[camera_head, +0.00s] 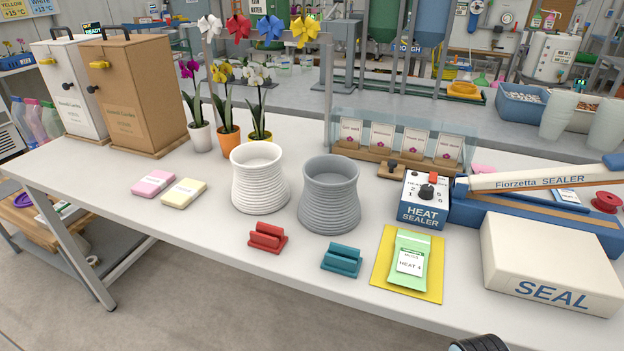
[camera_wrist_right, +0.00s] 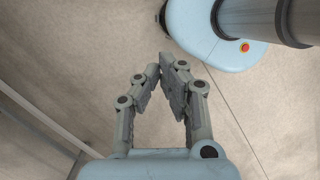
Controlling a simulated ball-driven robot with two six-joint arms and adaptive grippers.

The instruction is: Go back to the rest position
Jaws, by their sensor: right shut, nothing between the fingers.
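My right gripper (camera_wrist_right: 162,75) shows in the right wrist view, with its fingertips drawn together and nothing between them. It hangs over bare floor, with part of my own light-blue base beyond it at the top. In the head view only a small dark piece of my own arm shows at the bottom edge, right of centre. My left gripper is in neither view.
The long white table (camera_head: 215,222) holds a white ribbed pot (camera_head: 258,180), a grey ribbed pot (camera_head: 329,198), a red holder (camera_head: 267,238), a teal holder (camera_head: 342,260), a green packet (camera_head: 411,258) and a heat sealer (camera_head: 425,198). Floor (camera_wrist_right: 60,60) under the gripper is clear.

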